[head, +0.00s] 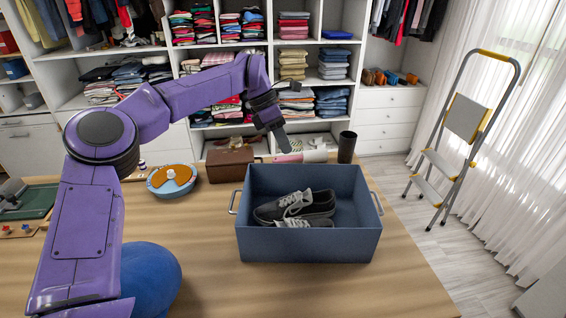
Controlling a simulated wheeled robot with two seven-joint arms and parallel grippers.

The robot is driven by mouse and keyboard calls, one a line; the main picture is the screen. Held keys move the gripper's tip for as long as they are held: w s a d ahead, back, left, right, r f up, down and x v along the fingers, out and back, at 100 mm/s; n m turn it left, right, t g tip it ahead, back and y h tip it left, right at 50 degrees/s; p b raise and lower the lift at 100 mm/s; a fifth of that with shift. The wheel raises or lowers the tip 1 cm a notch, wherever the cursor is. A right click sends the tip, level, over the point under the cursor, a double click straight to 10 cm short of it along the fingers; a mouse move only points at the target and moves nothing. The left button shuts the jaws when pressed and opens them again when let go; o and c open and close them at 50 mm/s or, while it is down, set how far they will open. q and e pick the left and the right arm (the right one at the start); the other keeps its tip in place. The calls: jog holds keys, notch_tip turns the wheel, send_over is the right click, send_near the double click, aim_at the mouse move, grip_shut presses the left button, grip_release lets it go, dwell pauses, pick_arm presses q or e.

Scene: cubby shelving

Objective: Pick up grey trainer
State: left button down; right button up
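A pair of dark grey trainers with pale laces lies in a blue-grey bin (308,246) on the wooden table. One grey trainer (318,205) lies on its sole across the bin, towards the back. The other trainer (301,223) is in front of it and partly hidden by the bin's front wall. My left gripper (284,143) hangs above and behind the bin's back rim, pointing down, apart from the trainers. It holds nothing that I can see, and its finger gap is too small to judge. My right gripper is out of view.
The bin has a metal handle (233,202) at each side. Behind it stand a brown box (229,165) and a dark cylinder (347,147). A round blue-rimmed toy (171,180) is to the left. A stepladder (461,130) stands right of the table. The table's right front is clear.

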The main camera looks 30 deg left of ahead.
pick_arm(q)
jog(key=shift+r, duration=0.4)
jog(key=shift+c, duration=1.9)
grip_release()
